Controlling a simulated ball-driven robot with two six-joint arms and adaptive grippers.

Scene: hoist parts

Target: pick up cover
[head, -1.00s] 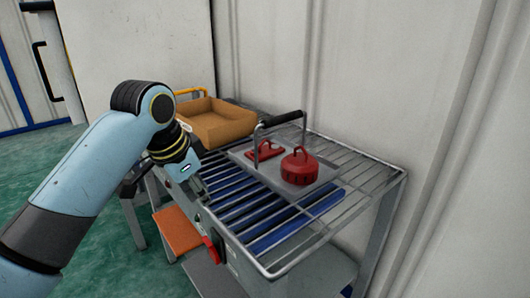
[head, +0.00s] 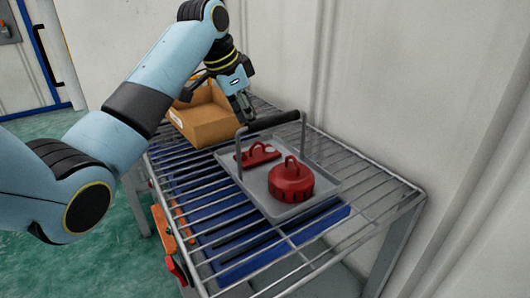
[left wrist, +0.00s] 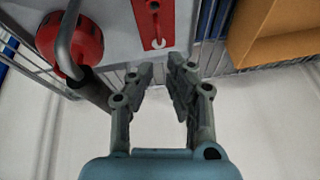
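Two red parts lie in a grey tray (head: 315,207) on the wire rack. One is a round red housing with a loop on top (head: 291,180); the other is a flatter red piece (head: 257,154) with a slot end. Which one is the cover I cannot tell for certain. In the left wrist view the round part (left wrist: 72,42) is at upper left and the flat one (left wrist: 154,20) at top centre. My left gripper (head: 246,116) is above the tray's far left edge, near its handle. Its fingers (left wrist: 160,72) are apart with nothing between them. My right gripper is not in view.
The tray's black handle bar (head: 275,121) stands up on metal side rods beside my left gripper. An open cardboard box (head: 205,122) sits on the rack behind it. A blue part (head: 270,252) shows below the rack wires. The wall is close behind.

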